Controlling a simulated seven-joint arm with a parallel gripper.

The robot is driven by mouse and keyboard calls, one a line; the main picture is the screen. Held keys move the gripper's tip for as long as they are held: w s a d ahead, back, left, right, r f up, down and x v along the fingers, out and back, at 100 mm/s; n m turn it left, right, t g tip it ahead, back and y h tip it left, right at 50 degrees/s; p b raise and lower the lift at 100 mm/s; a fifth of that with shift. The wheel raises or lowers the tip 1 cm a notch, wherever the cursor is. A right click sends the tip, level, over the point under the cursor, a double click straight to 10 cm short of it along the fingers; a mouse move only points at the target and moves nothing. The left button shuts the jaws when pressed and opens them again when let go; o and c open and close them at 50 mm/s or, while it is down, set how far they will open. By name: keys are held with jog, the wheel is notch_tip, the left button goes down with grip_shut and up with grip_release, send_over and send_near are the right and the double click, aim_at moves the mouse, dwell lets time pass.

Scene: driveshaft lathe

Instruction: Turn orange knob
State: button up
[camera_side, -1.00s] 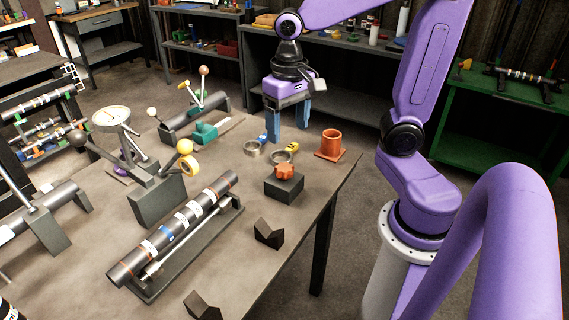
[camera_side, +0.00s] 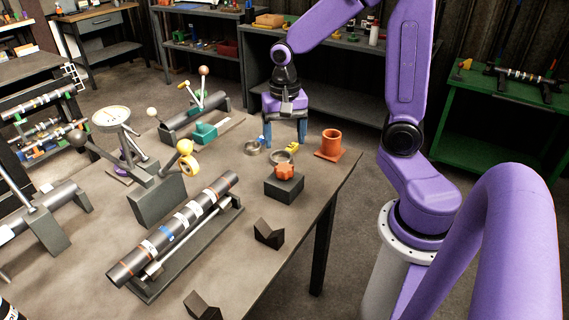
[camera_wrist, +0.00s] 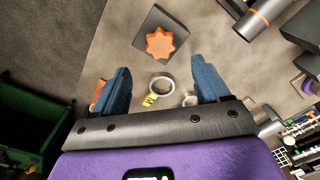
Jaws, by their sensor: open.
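The orange knob (camera_side: 285,171) is star-shaped and sits on top of a dark square block (camera_side: 284,188) near the table's right edge. In the wrist view the knob (camera_wrist: 160,43) shows near the top centre, beyond my fingertips. My gripper (camera_side: 286,143) is open, with two blue fingers pointing down. It is behind the knob in the side view, above the metal rings, and apart from the knob. In the wrist view the gap between the fingers (camera_wrist: 163,75) is empty.
An orange flanged tube (camera_side: 331,143) stands right of the block. Metal rings (camera_side: 282,157) lie behind it. A striped shaft (camera_side: 185,222) rests on a stand at front left, and a dark V-block (camera_side: 268,234) sits in front. Bare tabletop lies between the block and V-block.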

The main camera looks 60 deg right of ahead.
aim_at(285, 167)
notch_tip(285, 167, down, 9)
jog(key=shift+r, duration=0.1)
dwell(0.3)
jog(key=c, duration=1)
jog(key=shift+c, duration=0.2)
jog(key=shift+n, duration=0.3)
jog(key=n, duration=1.2)
jog(key=shift+d, duration=0.15)
jog(key=shift+n, duration=0.4)
